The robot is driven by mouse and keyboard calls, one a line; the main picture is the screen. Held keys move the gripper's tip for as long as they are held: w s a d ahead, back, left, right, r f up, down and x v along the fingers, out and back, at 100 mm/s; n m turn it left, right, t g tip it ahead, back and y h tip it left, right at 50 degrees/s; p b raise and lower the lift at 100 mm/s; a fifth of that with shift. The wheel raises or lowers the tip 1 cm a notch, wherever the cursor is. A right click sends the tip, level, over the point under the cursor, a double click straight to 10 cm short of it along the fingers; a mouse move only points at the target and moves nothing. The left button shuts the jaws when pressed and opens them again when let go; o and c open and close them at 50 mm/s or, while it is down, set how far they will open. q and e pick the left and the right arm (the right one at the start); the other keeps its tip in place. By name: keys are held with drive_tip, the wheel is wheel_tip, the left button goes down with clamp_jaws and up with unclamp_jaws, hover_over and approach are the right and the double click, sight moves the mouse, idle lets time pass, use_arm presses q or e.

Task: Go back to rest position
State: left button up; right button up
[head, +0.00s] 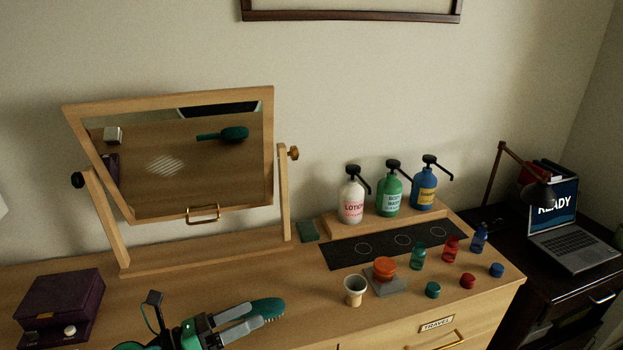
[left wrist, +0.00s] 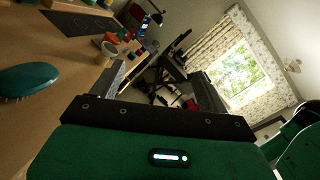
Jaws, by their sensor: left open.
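My left gripper (head: 257,314) is at the bottom of the head view, over the front of the wooden dresser top. Its two grey fingers are apart, with nothing seen held between them. A teal hairbrush (head: 268,307) shows just beyond the fingertips in the head view. In the left wrist view the hairbrush (left wrist: 28,78) lies on the dresser top, away from the gripper body. My right gripper is in neither view.
A tilting mirror (head: 190,165) and a purple box (head: 62,305) stand on the left. Right of the gripper are a beige cup (head: 354,290), an orange-red lidded jar (head: 385,268), small bottles and caps. Three pump bottles (head: 390,195) stand behind. A laptop (head: 570,235) is at far right.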

use_arm(q)
drive_tip(key=w+a+r+n+t+y, duration=0.1)
drive_tip(key=a+n+t+y, duration=0.3)
drive_tip(key=n, duration=0.5)
drive_tip(key=w+a+n+t+y, duration=0.1)
drive_tip(key=a+n+t+y, duration=0.1)
drive_tip(key=n+t+y, duration=0.6)
drive_tip(key=s+a+f+n+g+y, duration=0.3)
drive_tip(key=a+f+n+g+y, duration=0.4)
drive_tip(key=n, duration=0.6)
drive_tip(key=s+d+f+n+g+h, duration=0.1)
drive_tip(key=s+f+n+g+h, duration=0.1)
drive_tip(key=s+f+n+g, duration=0.6)
drive_tip(key=s+d+f+n+g+h, duration=0.1)
drive_tip(key=s+d+f+g, duration=0.15)
drive_tip(key=s+f, duration=0.75)
drive_tip(key=s+f+g, duration=0.2)
drive_tip(key=s+f, duration=0.1)
drive_tip(key=f, duration=2.6)
drive_tip(key=s+a+f, duration=0.2)
drive_tip(key=s+f, duration=0.7)
drive_tip(key=s+a+f, duration=0.2)
drive_tip(key=s+f, duration=0.7)
drive_tip(key=shift+s+f+g, duration=0.2)
drive_tip(key=shift+s+g, duration=0.2)
drive_tip(key=shift+g, duration=0.05)
